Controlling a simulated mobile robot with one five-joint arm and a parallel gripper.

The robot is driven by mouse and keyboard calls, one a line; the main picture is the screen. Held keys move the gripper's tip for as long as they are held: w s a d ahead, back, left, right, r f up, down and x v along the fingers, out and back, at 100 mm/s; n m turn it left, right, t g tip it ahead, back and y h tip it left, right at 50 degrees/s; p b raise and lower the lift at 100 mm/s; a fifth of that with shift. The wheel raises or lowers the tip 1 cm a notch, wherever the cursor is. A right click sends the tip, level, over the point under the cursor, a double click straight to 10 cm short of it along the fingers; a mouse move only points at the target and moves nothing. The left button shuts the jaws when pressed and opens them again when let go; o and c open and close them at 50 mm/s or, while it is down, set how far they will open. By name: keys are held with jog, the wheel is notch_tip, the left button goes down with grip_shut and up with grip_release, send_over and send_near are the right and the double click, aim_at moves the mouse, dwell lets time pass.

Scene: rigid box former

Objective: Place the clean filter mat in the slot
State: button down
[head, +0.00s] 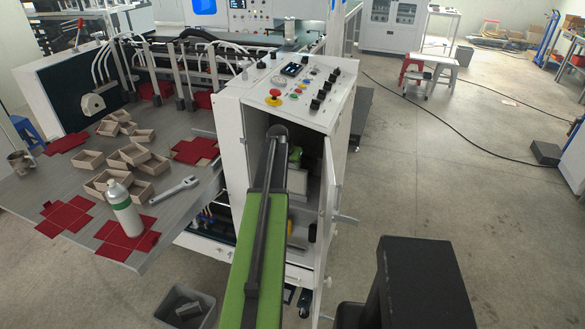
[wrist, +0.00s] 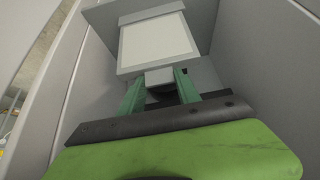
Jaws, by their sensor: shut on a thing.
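The filter mat (wrist: 157,44) is a pale panel in a grey frame with a small grey tab, seen in the wrist view. My gripper (wrist: 159,77) has its green fingers shut on that tab, with the mat beyond the fingertips. A grey box-like housing (wrist: 204,22) surrounds the mat's top and right side. I cannot tell whether the mat is inside the slot or just in front of it. In the head view my arm reaches into the open white cabinet (head: 234,130), and my gripper is mostly hidden there.
The cabinet door (head: 328,215) stands open to the right of my arm. A control panel (head: 290,88) tops the cabinet. The grey table (head: 180,215) at left holds small boxes, red blanks, a bottle (head: 124,208) and a wrench (head: 175,189). A grey bin (head: 185,308) stands below.

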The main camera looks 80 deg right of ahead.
aim_at(292, 168)
jog(key=shift+d, duration=0.35)
notch_tip(292, 168, down, 4)
jog(key=b, duration=0.4)
jog(key=shift+s+d, duration=0.1)
jog(key=shift+d, duration=0.05)
jog(key=shift+r, duration=0.25)
jog(key=shift+f, duration=0.2)
jog(key=c, duration=0.9)
grip_release()
jog(key=shift+o, duration=0.2)
jog(key=shift+r, duration=0.1)
